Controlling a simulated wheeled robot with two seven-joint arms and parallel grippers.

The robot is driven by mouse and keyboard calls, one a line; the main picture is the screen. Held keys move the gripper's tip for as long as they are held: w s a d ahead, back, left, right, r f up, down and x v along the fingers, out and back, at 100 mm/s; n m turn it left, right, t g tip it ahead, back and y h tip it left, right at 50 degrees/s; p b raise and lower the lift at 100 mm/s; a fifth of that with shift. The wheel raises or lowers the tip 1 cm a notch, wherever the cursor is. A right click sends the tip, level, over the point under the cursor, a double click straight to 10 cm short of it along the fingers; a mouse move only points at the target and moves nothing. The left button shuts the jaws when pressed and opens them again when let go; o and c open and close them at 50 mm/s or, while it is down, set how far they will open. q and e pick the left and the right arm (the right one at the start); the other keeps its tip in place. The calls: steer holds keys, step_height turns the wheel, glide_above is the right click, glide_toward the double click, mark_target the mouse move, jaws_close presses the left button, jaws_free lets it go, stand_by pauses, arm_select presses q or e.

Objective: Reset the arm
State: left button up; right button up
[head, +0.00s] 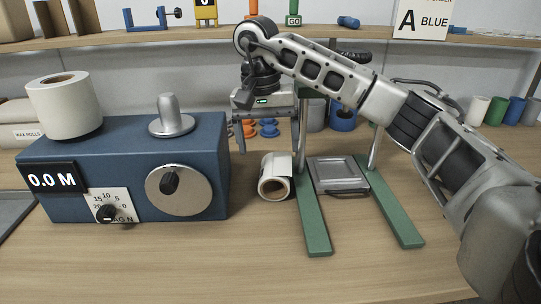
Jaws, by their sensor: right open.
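My right arm (345,80) comes in from the right and reaches up over the bench. Its gripper (268,135) hangs down in the air near the green-legged stand, open, with nothing seen between its fingers. A white paper roll (274,187) lies on the bench below it, apart from the fingers. The blue machine (130,150) with a 0.0 M display (52,180) stands to the left, with another white roll (65,107) on top. My left gripper is out of view.
The stand has green feet (312,215) and a grey framed tray (340,175) between them. Orange and blue spools sit behind. Coloured cups (497,110) stand at the back right. Shelves run above. The front of the bench is clear.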

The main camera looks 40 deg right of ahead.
steer(key=shift+w+r, duration=0.1)
steer(key=shift+r, duration=0.4)
steer(key=shift+a+r, duration=0.1)
steer(key=shift+r, duration=0.05)
